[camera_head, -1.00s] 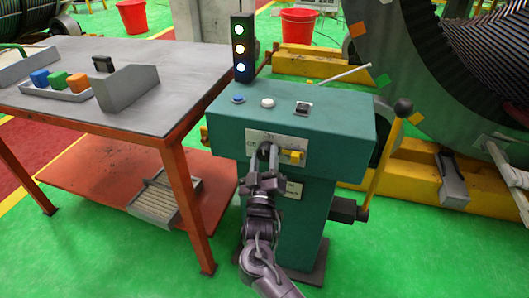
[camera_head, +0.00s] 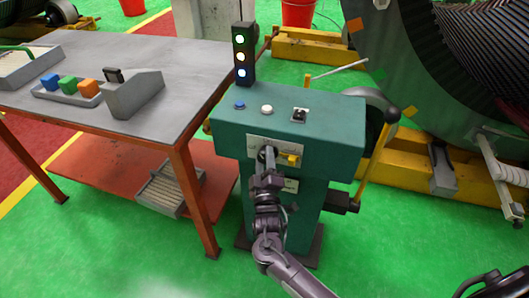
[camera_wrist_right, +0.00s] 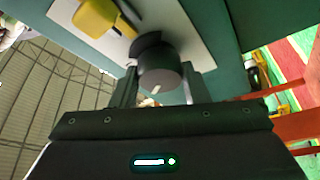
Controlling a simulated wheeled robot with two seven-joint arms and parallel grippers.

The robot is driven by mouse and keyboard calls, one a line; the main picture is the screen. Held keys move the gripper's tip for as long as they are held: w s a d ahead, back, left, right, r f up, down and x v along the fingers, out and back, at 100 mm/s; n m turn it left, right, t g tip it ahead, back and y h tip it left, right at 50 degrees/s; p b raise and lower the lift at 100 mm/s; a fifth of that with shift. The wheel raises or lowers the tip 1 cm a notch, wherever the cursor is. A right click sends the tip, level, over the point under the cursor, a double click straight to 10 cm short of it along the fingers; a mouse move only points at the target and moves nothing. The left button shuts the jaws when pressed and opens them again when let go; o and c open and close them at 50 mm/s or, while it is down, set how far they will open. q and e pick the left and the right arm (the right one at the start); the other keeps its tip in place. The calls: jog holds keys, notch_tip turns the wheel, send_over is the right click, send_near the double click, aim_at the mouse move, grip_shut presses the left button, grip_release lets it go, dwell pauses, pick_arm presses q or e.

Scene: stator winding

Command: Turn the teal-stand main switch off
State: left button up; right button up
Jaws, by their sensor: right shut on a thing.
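The teal stand (camera_head: 335,125) stands in the middle of the head view. On its front is a white plate with the main switch, a dark round knob, and a yellow part (camera_head: 291,159) to its right. My right gripper (camera_head: 268,160) reaches the plate from below and is shut on the knob. In the right wrist view the dark knob (camera_wrist_right: 160,72) with a small white mark sits between the fingers of my right gripper (camera_wrist_right: 160,92). The yellow part (camera_wrist_right: 97,17) is at upper left there. The plate lettering is too small to read. My left gripper is not in view.
A signal tower (camera_head: 241,55) with lit lamps stands behind the stand's top, which carries a blue button (camera_head: 239,105), a white button (camera_head: 266,109) and a small switch (camera_head: 299,115). A grey table (camera_head: 170,75) is on the left. A black-knobbed lever (camera_head: 378,150) is on the right.

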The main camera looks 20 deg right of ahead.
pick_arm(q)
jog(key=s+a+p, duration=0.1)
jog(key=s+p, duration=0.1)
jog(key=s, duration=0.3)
pick_arm(e)
jog(key=shift+r+n+g+y, duration=0.3)
jog(key=shift+n+y, duration=0.1)
jog(key=shift+n, duration=0.4)
pick_arm(q)
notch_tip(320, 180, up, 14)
jog(key=p, duration=1.3)
pick_arm(e)
jog(key=shift+f+n+g+y, duration=0.15)
jog(key=shift+n+g, duration=0.75)
jog(key=shift+n, duration=1.45)
jog(key=shift+n+g+y, duration=0.15)
jog(key=shift+n+g, duration=0.75)
jog(key=shift+n, duration=1.45)
jog(key=shift+f, duration=0.1)
jog(key=o, duration=1)
jog(key=shift+c, duration=0.2)
pick_arm(q)
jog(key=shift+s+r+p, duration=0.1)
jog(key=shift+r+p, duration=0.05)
jog(key=shift+p, duration=0.2)
pick_arm(e)
jog(key=v, duration=0.8)
jog(key=shift+w, duration=0.1)
